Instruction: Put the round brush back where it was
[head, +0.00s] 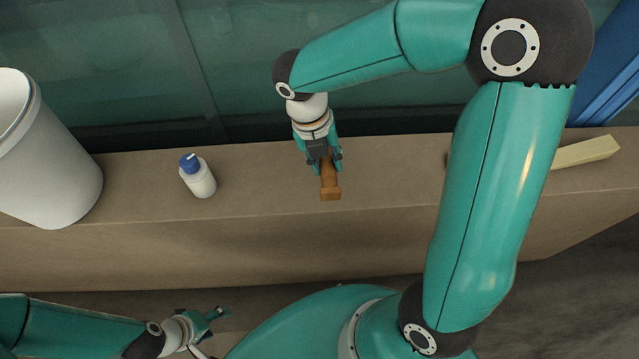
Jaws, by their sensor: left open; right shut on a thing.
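My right gripper (328,168) is shut on a brown wooden piece (330,187) over the tan ledge. The piece has a narrow upper part between the fingers and a wider, squared lower end. No bristles show on it, so I cannot tell for sure whether it is the round brush. I cannot tell whether its lower end touches the ledge. My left gripper (222,313) is open and empty at the lower left, below the ledge's front edge. No other thing in view can be made out as a round brush.
The tan ledge (255,185) runs along the dark green glass (265,60). A white bucket (45,165) stands at the left, with a white bottle with a blue cap (201,180) beside it. A pale wooden bar (588,152) lies at the right, partly behind my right arm.

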